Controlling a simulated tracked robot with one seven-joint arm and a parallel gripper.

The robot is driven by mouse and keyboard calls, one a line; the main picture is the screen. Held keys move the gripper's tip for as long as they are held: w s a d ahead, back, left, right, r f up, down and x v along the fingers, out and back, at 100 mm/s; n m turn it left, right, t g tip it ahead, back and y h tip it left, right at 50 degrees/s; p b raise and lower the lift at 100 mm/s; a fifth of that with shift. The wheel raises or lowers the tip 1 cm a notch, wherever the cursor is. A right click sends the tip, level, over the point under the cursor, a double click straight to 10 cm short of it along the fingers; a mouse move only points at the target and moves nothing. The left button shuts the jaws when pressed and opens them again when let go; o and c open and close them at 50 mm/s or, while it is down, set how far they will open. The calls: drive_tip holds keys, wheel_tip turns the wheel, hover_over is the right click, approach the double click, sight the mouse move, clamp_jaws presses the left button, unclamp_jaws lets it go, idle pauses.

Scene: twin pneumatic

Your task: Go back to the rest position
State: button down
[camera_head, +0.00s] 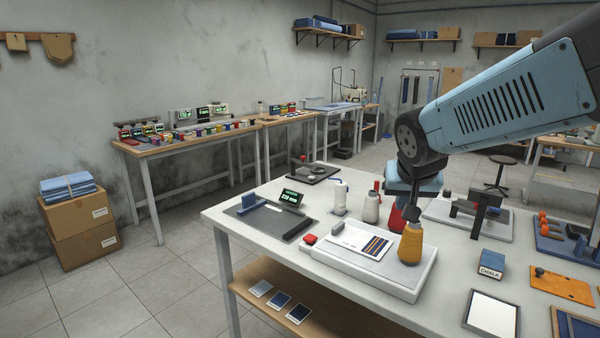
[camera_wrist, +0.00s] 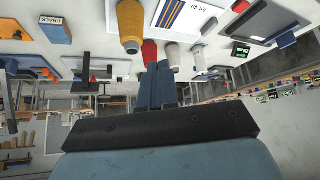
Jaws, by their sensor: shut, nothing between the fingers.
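A yellow thread cone (camera_head: 411,245) stands on the white platform (camera_head: 400,284), very near the gripper in the head view; I cannot tell the exact gap. The cone also shows in the wrist view (camera_wrist: 130,25), left of the fingertips. A red cone (camera_head: 396,217) stands just behind, partly hidden by the gripper. A cream cone (camera_head: 371,209) stands to its left.
A card with colored stripes (camera_head: 362,241) lies on the platform. A chalk box (camera_head: 491,264), a grey-and-black fixture (camera_head: 480,212) and an orange plate (camera_head: 562,287) are to the right. The air above the table is clear.

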drive_tip(key=s+d+r+n+g+y, duration=0.1)
drive_tip(key=s+d, duration=0.1)
drive_tip(key=s, duration=1.1)
drive_tip(key=shift+s+d+r+n, duration=0.15)
drive_tip(key=shift+s+r+n, duration=0.05)
drive_tip(key=shift+s+n, duration=0.2)
